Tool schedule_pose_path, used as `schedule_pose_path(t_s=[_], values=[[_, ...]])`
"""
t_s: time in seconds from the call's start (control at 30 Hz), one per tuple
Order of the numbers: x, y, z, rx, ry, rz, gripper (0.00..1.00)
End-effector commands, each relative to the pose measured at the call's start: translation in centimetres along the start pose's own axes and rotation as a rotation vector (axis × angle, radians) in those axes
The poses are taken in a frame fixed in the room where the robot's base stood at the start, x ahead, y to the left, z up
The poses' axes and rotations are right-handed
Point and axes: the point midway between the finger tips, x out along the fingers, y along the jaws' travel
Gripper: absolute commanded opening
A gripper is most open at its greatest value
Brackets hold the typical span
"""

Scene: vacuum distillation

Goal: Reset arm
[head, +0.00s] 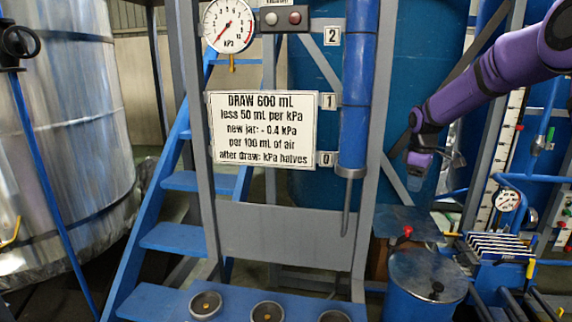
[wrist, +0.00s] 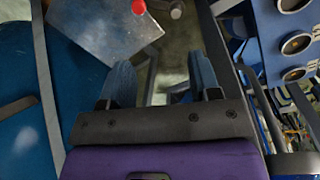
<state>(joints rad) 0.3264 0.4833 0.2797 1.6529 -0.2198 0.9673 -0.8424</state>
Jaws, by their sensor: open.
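My purple arm reaches in from the upper right in the head view. My gripper (head: 417,178) hangs pointing down in front of the large blue tank (head: 335,200), right of the blue vertical cylinder. In the wrist view my gripper (wrist: 160,82) shows two blue fingers spread apart with nothing between them. Below it, a grey plate (wrist: 100,30) with a red knob (wrist: 138,7) lies apart from the fingers. The plate (head: 405,222) and red knob (head: 407,231) also show in the head view.
A white sign (head: 262,130) and a pressure gauge (head: 228,25) are on the grey frame. A lidded blue drum (head: 425,295) stands below my gripper. A rack of plates (head: 498,247) is at the right. Three round sockets (head: 267,311) line the front ledge.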

Motion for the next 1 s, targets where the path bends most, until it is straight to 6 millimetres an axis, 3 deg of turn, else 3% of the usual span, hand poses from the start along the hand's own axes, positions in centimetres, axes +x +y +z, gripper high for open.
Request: schedule_pose_path(t_s=[0.03,0.2,0.5,0.7,1.0], values=[[-1.9,-1.3,0.3,0.022,0.002,0.019,0.57],[-6.5,-5.4,1.7,0.115,0.011,0.063,0.57],[-12.8,-13.2,5.2,0.292,0.059,0.130,0.57],[-15.7,-18.6,8.1,0.414,0.109,0.162,0.57],[-17.8,-26.5,13.1,0.600,0.209,0.181,0.57]])
